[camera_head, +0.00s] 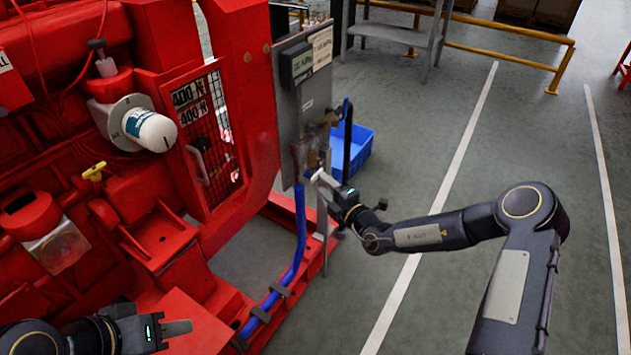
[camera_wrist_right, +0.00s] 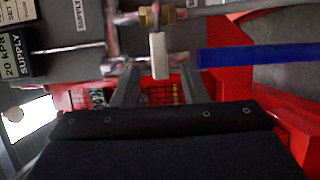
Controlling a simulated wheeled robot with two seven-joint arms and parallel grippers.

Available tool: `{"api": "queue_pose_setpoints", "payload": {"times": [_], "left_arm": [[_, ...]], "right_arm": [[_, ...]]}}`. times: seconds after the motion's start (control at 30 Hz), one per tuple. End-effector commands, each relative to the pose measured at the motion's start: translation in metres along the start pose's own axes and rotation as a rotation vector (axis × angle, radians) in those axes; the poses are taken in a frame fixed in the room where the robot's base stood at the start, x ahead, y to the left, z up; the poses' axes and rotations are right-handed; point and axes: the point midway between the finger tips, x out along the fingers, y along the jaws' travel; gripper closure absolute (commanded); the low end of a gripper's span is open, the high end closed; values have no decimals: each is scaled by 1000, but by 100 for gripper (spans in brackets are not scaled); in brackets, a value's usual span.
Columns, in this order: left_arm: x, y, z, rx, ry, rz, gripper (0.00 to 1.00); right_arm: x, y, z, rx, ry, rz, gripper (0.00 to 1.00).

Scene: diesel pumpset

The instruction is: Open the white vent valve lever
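The white vent valve lever (camera_wrist_right: 158,55) hangs below a brass fitting (camera_wrist_right: 149,18) in the right wrist view. It lies in line with the gap between the fingers of my right gripper (camera_wrist_right: 158,82). The fingers are apart, with space on both sides of the lever; I see no clear contact. In the head view my right gripper (camera_head: 322,179) is at the lower edge of the grey panel (camera_head: 290,100), and the lever cannot be told apart from the fingertips there. My left gripper (camera_head: 178,328) is low at the left, away from the valve; its finger gap does not show.
The red pumpset (camera_head: 240,100) fills the left side. A blue hose (camera_head: 298,240) runs down from the panel; its blue section also shows beside the lever in the wrist view (camera_wrist_right: 240,57). A blue crate (camera_head: 360,150) stands behind. The floor at right is mostly clear.

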Motion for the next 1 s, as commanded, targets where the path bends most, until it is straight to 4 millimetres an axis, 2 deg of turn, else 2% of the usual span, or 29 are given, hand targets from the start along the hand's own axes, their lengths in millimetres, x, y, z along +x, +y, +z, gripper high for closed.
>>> {"api": "queue_pose_setpoints", "payload": {"times": [0.1, 0.3, 0.67, 0.9, 0.97, 1.0], "left_arm": [[6, -3, 3, 0, 0, 0, 64], [10, -4, 5, 0, 0, 0, 64], [10, -5, 5, 0, 0, 0, 64], [10, -5, 5, 0, 0, 0, 64], [10, -5, 5, 0, 0, 0, 64], [10, -5, 5, 0, 0, 0, 64]], "right_arm": [[21, -2, -1, -1, 2, 2, 60], [44, -1, -1, -4, 3, 1, 60], [50, 0, -1, -4, 3, 0, 60], [50, 0, -1, -4, 3, 0, 91], [50, 0, -1, -4, 3, 0, 99], [50, 0, -1, -4, 3, 0, 100]]}}
